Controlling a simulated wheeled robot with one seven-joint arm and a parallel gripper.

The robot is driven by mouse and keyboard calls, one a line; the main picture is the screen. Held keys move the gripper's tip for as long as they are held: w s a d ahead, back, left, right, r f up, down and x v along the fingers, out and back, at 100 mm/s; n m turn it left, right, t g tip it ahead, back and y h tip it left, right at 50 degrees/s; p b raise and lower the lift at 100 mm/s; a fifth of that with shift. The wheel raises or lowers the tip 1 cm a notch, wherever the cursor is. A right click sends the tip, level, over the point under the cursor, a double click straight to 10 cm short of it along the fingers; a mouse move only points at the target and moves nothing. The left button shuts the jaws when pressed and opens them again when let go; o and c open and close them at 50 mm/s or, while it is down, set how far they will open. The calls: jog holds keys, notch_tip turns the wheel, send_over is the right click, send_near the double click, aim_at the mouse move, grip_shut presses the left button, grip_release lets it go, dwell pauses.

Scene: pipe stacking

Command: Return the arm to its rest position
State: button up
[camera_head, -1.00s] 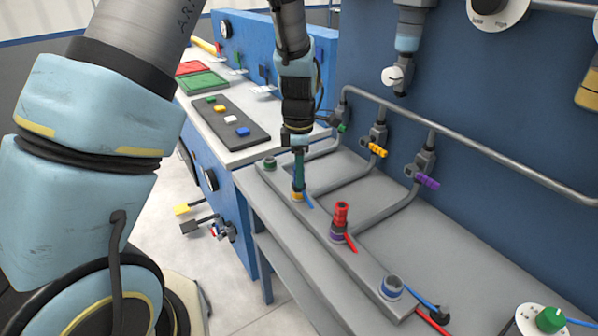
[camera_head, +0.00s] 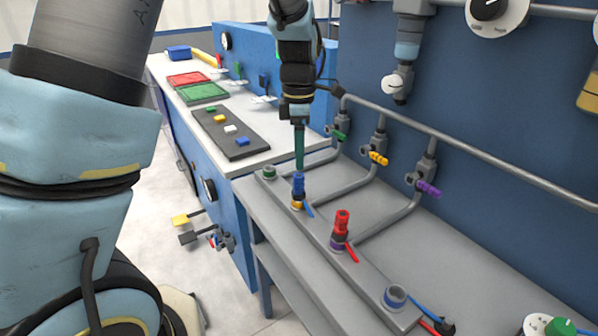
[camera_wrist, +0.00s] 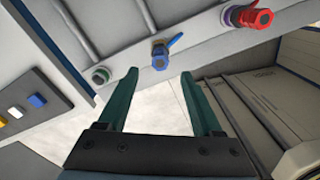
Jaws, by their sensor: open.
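My gripper (camera_head: 299,165) points down in the head view, with its green fingers above a blue pipe piece (camera_head: 298,186). The wrist view shows the fingers (camera_wrist: 157,98) spread apart with nothing between them. The blue piece stands upright on the yellow-ringed socket (camera_head: 296,206) of the grey bench rail, and it also shows beyond the fingertips in the wrist view (camera_wrist: 160,58). A red pipe piece (camera_head: 342,222) stands on the purple-ringed socket (camera_head: 338,243). The green-ringed socket (camera_head: 268,173) and the blue-ringed socket (camera_head: 395,297) hold no pipe piece.
Grey pipes with green, yellow and purple valves (camera_head: 428,188) run along the blue wall right of my gripper. A dark board (camera_head: 231,134) with coloured blocks and red and green trays (camera_head: 202,92) lie on the white counter behind. A dial (camera_head: 489,8) is on the wall.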

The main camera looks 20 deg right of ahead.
notch_tip(320, 180, up, 2)
jog(key=shift+r, duration=0.15)
jog(key=shift+w+a, duration=0.1)
jog(key=shift+a, duration=0.2)
jog(key=s+a+f+m, duration=0.1)
jog(key=a+m, duration=0.6)
jog(key=a, duration=0.7)
jog(key=s+a+f+m+t, duration=0.1)
jog(key=s+a+m, duration=0.2)
jog(key=a+m, duration=0.5)
jog(key=shift+a+t, duration=0.3)
jog(key=shift+a, duration=3.5)
